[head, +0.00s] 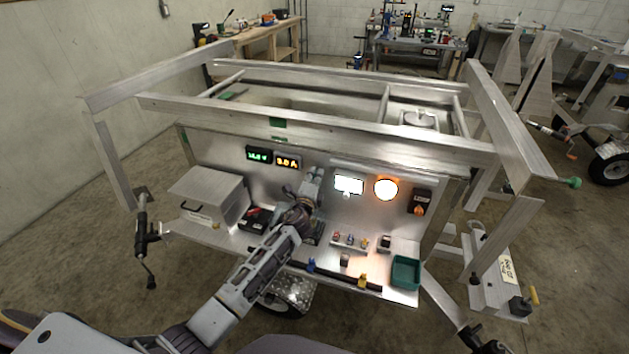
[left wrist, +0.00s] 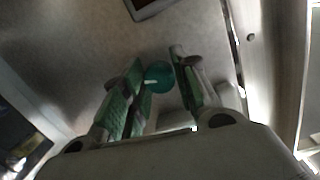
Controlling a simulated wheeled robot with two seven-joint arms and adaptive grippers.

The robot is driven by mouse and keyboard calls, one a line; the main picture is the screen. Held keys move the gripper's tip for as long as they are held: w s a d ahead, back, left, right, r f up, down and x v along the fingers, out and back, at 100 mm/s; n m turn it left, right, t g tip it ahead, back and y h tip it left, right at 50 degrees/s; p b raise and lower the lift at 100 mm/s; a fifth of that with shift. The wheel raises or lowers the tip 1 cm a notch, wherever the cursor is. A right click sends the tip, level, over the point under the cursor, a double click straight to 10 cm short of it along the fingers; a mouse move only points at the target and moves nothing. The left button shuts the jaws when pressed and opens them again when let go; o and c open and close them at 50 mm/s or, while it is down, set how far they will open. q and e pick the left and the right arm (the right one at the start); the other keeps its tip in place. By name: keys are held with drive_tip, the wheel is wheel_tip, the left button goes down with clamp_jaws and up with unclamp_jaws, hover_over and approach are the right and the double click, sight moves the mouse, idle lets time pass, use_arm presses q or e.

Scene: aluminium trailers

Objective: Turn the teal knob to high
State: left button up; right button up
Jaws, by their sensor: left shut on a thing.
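The teal knob (left wrist: 158,75) sits on the grey metal panel in the left wrist view, with a short pale mark on its face. My left gripper (left wrist: 160,82) has its green-padded fingers on both sides of the knob and is shut on it. In the head view my left gripper (head: 313,183) reaches the upright panel (head: 225,150), between the amber readout and the lit white screen. There the gripper hides the knob. The knob's scale marks cannot be read. My right gripper is not in view.
Green and amber readouts (head: 272,158) are left of the gripper. A lit white screen (head: 349,185), round orange lamp (head: 386,189) and black switch box (head: 420,202) are right. A metal box (head: 207,196), small coloured parts (head: 350,240) and green bin (head: 405,272) stand on the shelf. Frame rails run above.

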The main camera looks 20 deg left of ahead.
use_arm(q)
drive_tip(key=m+t, duration=0.1)
drive_tip(key=m, duration=0.7)
drive_tip(key=shift+f+b, duration=0.15)
drive_tip(key=shift+b, duration=0.25)
drive_tip(key=o, duration=1)
drive_tip(key=shift+s, duration=0.1)
drive_tip(key=shift+s+d+f, duration=0.1)
drive_tip(key=shift+s+d, duration=0.1)
drive_tip(key=shift+s, duration=1.75)
drive_tip(key=shift+s+d+r, duration=0.1)
drive_tip(key=shift+s+d, duration=0.05)
drive_tip(key=shift+s, duration=1.85)
drive_tip(key=shift+s+d+f, duration=0.1)
drive_tip(key=shift+s+d, duration=0.1)
drive_tip(key=shift+s, duration=1.75)
